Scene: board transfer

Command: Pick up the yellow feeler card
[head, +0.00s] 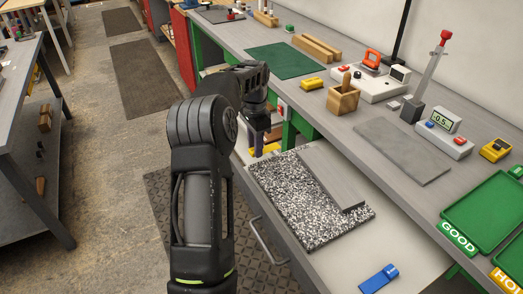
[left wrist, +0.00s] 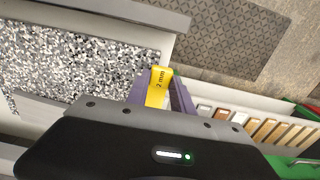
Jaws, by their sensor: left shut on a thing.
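The yellow feeler card (left wrist: 158,90), marked "2 mm", is upright between the purple fingers of my left gripper (left wrist: 161,96) in the left wrist view. The gripper is shut on it, and the fingers cover part of it. In the head view my left gripper (head: 262,146) is beyond the far end of the speckled slab, with a little yellow (head: 271,148) showing by the fingers. My arm hides some of that area. My right gripper is not in view.
The speckled slab (head: 285,215) carries a grey plate (head: 335,178) beside the workbench. A blue tool (head: 379,278) lies nearer. The bench holds a wooden block holder (head: 343,100), a grey mat (head: 402,150), gauges and a green GOOD tray (head: 448,231).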

